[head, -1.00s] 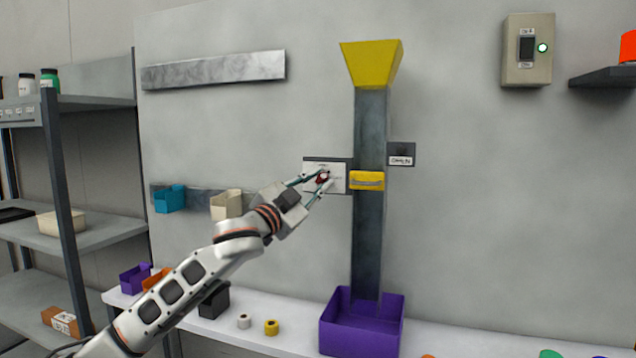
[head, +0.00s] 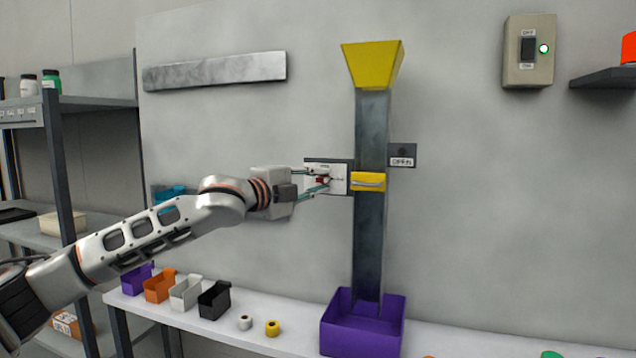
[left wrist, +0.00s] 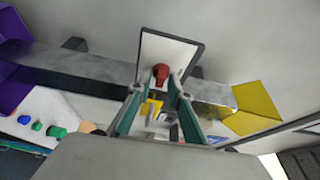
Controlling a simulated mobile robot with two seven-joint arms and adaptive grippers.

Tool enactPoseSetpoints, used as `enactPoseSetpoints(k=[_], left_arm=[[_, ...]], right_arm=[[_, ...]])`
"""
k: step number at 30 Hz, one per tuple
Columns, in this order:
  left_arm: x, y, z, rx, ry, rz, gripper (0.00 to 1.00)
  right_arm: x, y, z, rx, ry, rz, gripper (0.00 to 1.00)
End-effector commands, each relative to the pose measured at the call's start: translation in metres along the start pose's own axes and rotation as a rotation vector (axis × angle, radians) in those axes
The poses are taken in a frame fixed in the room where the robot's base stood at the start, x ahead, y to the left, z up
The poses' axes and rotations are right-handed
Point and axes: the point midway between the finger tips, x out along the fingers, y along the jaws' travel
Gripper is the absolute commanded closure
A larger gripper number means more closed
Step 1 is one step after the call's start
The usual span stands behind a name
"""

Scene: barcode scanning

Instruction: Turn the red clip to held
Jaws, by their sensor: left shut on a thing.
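The red clip (head: 322,180) sits on a white plate (head: 339,172) with a dark edge, left of the grey chute. My left gripper (head: 324,183) reaches it from the left, and its fingers are shut on the clip. In the left wrist view the red clip (left wrist: 161,72) shows just beyond the fingertips, in front of the white plate (left wrist: 168,48). The print on the plate is too small to read, so I cannot tell which setting the clip points to. My right gripper is not in view.
The grey chute (head: 370,120) has a yellow funnel (head: 372,62) above, a yellow handle (head: 368,181) beside the plate and a purple bin (head: 361,325) below. An OPEN sign (head: 402,161) is to its right. Small bins and two rolls (head: 272,328) stand on the white shelf.

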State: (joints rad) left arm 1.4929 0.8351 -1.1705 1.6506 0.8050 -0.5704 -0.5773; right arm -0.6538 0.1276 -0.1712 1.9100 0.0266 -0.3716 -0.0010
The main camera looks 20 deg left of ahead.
Motion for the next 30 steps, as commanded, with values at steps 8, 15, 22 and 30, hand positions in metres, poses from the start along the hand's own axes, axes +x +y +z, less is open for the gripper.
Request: enactPoseSetpoints(k=[8, 15, 22, 30], left_arm=[[0.0001, 0.0005, 0.0000, 0.045, 0.000, 0.020, 1.00], [0.0002, 0.0009, -0.0002, 0.049, 0.000, 0.022, 1.00], [0.0002, 0.0008, -0.0005, 0.049, 0.001, 0.021, 0.75], [-0.0019, 0.0000, -0.0003, 0.048, 0.001, 0.020, 0.75]], right_arm=[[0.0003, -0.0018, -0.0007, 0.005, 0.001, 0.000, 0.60], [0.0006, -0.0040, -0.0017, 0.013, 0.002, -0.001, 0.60], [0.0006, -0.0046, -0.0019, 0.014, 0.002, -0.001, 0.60], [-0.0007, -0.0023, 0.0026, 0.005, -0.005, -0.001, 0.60]])
